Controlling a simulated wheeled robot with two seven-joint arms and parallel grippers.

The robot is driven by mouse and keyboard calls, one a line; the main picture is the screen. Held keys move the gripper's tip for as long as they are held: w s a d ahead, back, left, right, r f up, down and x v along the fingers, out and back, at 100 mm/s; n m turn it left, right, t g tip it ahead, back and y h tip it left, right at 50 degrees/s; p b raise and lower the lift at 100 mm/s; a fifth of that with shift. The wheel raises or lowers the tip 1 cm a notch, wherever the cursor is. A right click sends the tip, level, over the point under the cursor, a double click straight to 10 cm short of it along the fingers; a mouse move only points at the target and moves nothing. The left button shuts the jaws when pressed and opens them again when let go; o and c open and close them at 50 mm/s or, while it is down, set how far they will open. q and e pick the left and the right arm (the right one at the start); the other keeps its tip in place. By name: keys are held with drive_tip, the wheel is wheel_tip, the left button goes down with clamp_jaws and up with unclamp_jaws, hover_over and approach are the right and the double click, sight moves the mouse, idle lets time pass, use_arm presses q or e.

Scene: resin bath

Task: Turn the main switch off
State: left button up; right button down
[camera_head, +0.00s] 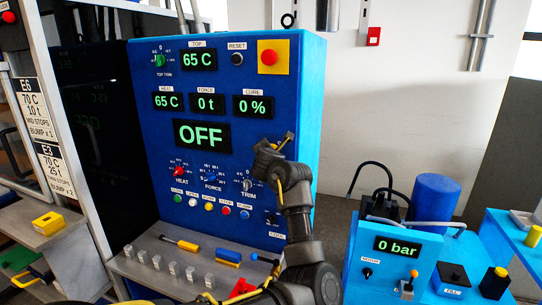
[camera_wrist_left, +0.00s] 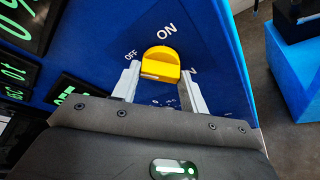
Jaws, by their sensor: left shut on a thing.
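The main switch is a yellow knob (camera_wrist_left: 161,64) on the blue press panel, seen in the left wrist view. The word ON stands above it and OFF to its upper left; more lettering at its right is partly covered. My left gripper (camera_wrist_left: 160,84) has one finger on each side of the knob and is shut on it. In the head view my left gripper (camera_head: 283,141) is at the right edge of the panel's front and mostly hides the switch. The large display (camera_head: 202,134) reads OFF. My right gripper is not in view.
A red stop button (camera_head: 268,57) sits above on the panel (camera_head: 309,100). Small dials and coloured buttons are left of my arm. A shelf (camera_head: 135,262) with tools and small blocks lies below. A blue pump unit (camera_head: 385,270) stands at the lower right.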

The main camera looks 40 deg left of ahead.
use_arm(q)
drive_tip(key=shift+n+h, duration=0.3)
drive_tip(key=shift+n, duration=0.1)
idle(0.4)
drive_tip(key=o, duration=1)
drive_tip(key=v, duration=1)
drive_tip(key=shift+s+d+r, duration=0.15)
drive_tip(key=shift+s, duration=0.1)
